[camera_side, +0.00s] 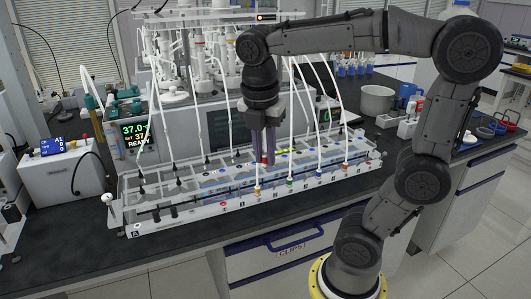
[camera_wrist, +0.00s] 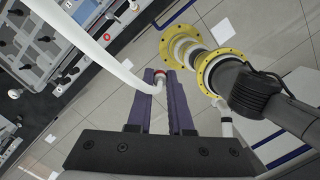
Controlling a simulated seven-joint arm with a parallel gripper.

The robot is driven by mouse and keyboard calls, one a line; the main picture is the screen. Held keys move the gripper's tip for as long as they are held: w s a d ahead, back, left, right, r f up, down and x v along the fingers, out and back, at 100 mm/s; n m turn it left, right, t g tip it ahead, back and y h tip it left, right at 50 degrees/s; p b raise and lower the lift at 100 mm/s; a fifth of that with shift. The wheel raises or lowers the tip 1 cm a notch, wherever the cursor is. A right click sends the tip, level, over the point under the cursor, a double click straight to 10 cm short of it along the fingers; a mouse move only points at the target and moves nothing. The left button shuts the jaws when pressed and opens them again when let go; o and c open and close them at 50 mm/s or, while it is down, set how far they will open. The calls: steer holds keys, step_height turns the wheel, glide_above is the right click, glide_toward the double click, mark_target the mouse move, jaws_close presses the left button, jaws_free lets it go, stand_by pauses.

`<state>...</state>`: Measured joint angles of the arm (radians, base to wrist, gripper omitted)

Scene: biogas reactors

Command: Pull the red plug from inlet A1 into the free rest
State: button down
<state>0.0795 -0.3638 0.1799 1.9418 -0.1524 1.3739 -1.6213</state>
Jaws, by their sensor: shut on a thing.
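My gripper (camera_side: 265,160) hangs over the middle of the long clear rack (camera_side: 180,216), its fingers pointing down. It is shut on the red plug (camera_side: 264,158), which shows as a small red spot between the fingertips. In the wrist view the red plug (camera_wrist: 158,72) sits between the purple fingertips (camera_wrist: 160,76), with a white tube (camera_wrist: 92,42) bending away from it to the upper left. The plug looks raised above the front rail. A red-ringed spot (camera_side: 225,204) on that rail has no tube in it. The plug's lower end is hidden.
Yellow (camera_side: 257,190), green (camera_side: 289,182), blue (camera_side: 318,174) and orange (camera_side: 345,166) plugs with white tubes stand along the front rail to the right. Black-ended tubes stand at the rack's back left. A grey pot (camera_side: 376,101) stands to the right.

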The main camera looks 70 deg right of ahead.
steer(key=w+a, duration=0.2)
steer(key=w, duration=1.7)
steer(key=shift+w+a, duration=0.25)
steer(key=shift+a, duration=0.15)
steer(key=shift+f, duration=0.15)
steer(key=shift+f, duration=7.55)
steer(key=shift+f, duration=0.5)
